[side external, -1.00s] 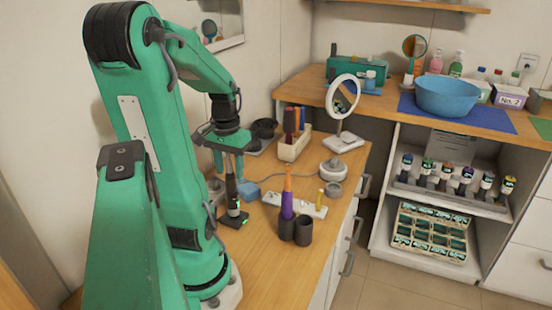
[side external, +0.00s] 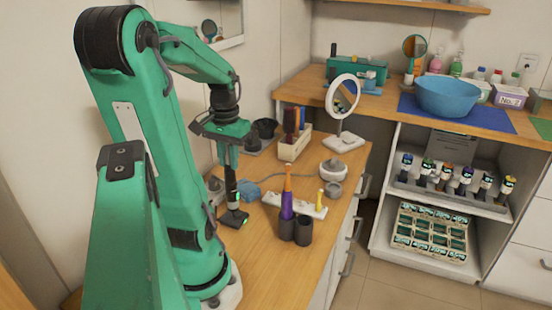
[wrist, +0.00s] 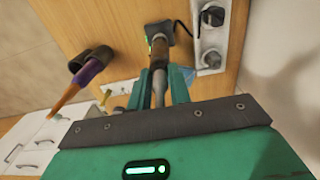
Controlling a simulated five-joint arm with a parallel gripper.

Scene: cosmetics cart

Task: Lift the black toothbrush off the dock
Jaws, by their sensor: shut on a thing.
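The black toothbrush (side external: 231,190) stands upright, its lower end at the small dark dock (side external: 233,218) on the wooden counter. I cannot see a clear gap between them. A green light shows at the dock's edge. My gripper (side external: 228,165) comes down from above and is shut on the upper part of the toothbrush. In the wrist view, the toothbrush (wrist: 158,58) runs between my two fingers (wrist: 158,88) towards the dock (wrist: 160,33). The fingers hide part of the toothbrush.
A purple and orange brush (side external: 287,205) stands in a dark double cup (side external: 303,229) to the right. A white holder (side external: 312,209), a blue cloth (side external: 249,192) and a bin of brushes (side external: 295,147) are close by. A round mirror (side external: 342,97) stands behind.

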